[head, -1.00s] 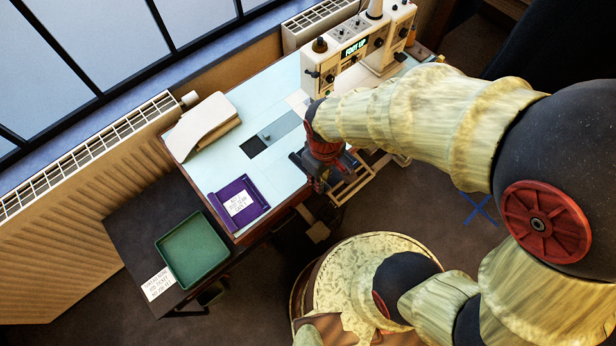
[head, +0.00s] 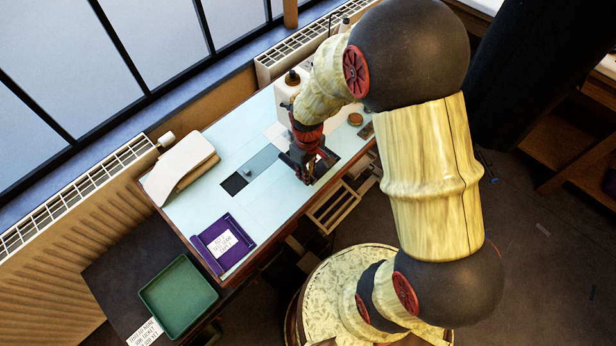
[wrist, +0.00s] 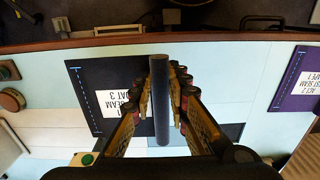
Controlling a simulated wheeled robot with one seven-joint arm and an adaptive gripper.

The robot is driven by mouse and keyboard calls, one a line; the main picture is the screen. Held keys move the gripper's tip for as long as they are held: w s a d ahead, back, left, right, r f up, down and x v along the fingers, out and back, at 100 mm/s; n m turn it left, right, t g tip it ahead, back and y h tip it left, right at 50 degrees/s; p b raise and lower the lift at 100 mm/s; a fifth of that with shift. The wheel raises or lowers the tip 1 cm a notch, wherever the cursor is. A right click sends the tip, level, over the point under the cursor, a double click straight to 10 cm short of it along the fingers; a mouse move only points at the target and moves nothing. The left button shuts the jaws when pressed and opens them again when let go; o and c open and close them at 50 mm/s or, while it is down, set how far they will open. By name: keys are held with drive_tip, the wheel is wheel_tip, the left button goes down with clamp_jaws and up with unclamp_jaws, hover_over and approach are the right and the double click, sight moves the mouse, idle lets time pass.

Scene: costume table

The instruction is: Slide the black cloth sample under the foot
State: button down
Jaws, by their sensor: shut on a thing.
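The black cloth sample (wrist: 88,75) lies on the table's front area in the wrist view, with a white label and a dashed blue line. It also shows beside my gripper in the head view (head: 328,163). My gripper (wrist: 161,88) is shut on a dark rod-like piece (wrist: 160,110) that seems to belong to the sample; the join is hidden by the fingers. In the head view, my gripper (head: 306,170) is low over the table. The sewing machine (head: 288,88) is mostly behind my arm, and its foot is hidden.
A purple sample (head: 223,243) lies at the table's near left. A green tray (head: 178,297) stands on a dark side table (head: 112,262). The pale tabletop (head: 205,205) between them is clear.

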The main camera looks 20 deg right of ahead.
sight(292, 172)
drive_tip(key=shift+f+b, duration=1.85)
drive_tip(key=shift+f, duration=0.7)
drive_tip(key=shift+w+f, duration=0.1)
drive_tip(key=shift+w+a+b, duration=0.2)
drive_tip(key=shift+w+a, duration=0.25)
drive_tip(key=shift+w, duration=0.75)
drive_tip(key=shift+w+a+b, duration=0.2)
drive_tip(key=shift+w+a, duration=0.25)
drive_tip(key=shift+w, duration=0.7)
drive_tip(key=shift+w+a+b, duration=0.2)
drive_tip(key=shift+w+a, duration=0.25)
drive_tip(key=shift+w, duration=0.75)
drive_tip(key=c, duration=1.7)
unclamp_jaws()
drive_tip(key=shift+c, duration=0.2)
drive_tip(key=shift+o, duration=0.5)
wheel_tip(292, 172, up, 12)
drive_tip(key=shift+f, duration=0.1)
